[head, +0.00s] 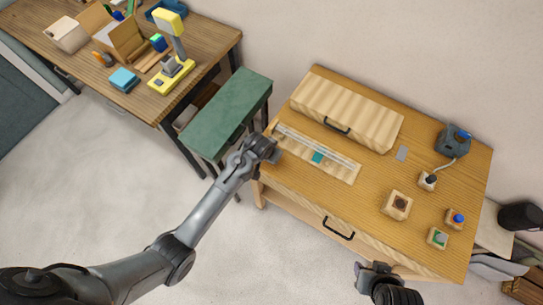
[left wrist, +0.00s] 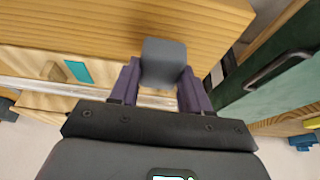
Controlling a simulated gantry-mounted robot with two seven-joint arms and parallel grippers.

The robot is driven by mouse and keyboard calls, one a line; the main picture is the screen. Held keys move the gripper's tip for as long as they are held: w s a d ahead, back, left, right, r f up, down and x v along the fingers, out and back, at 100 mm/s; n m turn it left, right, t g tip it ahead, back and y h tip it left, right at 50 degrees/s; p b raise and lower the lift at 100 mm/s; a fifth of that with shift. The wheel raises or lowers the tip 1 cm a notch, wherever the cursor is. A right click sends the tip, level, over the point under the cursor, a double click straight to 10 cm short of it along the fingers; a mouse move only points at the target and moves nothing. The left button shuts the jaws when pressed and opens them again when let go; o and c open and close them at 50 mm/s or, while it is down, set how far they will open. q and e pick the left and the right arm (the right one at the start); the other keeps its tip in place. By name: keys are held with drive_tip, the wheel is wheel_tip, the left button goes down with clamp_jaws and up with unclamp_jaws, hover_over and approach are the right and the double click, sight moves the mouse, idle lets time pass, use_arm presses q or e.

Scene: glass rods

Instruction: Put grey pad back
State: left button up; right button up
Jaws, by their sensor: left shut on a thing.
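My left gripper (head: 266,150) is at the left edge of the wooden worktable, at the left end of a pale wooden rack (head: 345,173). It is shut on a grey pad (left wrist: 164,60), which shows between the purple fingers in the left wrist view. A small part of this pad (head: 276,157) shows beside the fingers in the head view. Clear glass rods (head: 335,154) lie along the rack, over a teal pad (head: 317,157) that also shows in the left wrist view (left wrist: 78,71). My right gripper (head: 376,271) is at the table's front, its jaws unclear.
A ribbed wooden box (head: 346,108) stands behind the rack. A flat grey piece (head: 402,153), small wooden blocks (head: 397,205) and a dark blue device (head: 453,139) are to the right. A green stool (head: 227,112) stands close left of the table.

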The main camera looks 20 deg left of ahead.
use_arm(q)
drive_tip(key=shift+f, duration=1.75)
drive_tip(key=o, duration=0.9)
drive_tip(key=shift+f, duration=0.15)
drive_tip(key=shift+o, duration=0.2)
drive_tip(key=shift+s+r, duration=0.2)
drive_tip(key=shift+r, duration=0.45)
drive_tip(key=v, duration=0.9)
drive_tip(key=s+a+r, duration=0.2)
drive_tip(key=s+r, duration=0.1)
drive_tip(key=s, duration=0.8)
drive_tip(key=s+a+r, duration=0.3)
drive_tip(key=s+r, duration=0.1)
drive_tip(key=s, duration=0.8)
drive_tip(key=shift+g, duration=0.4)
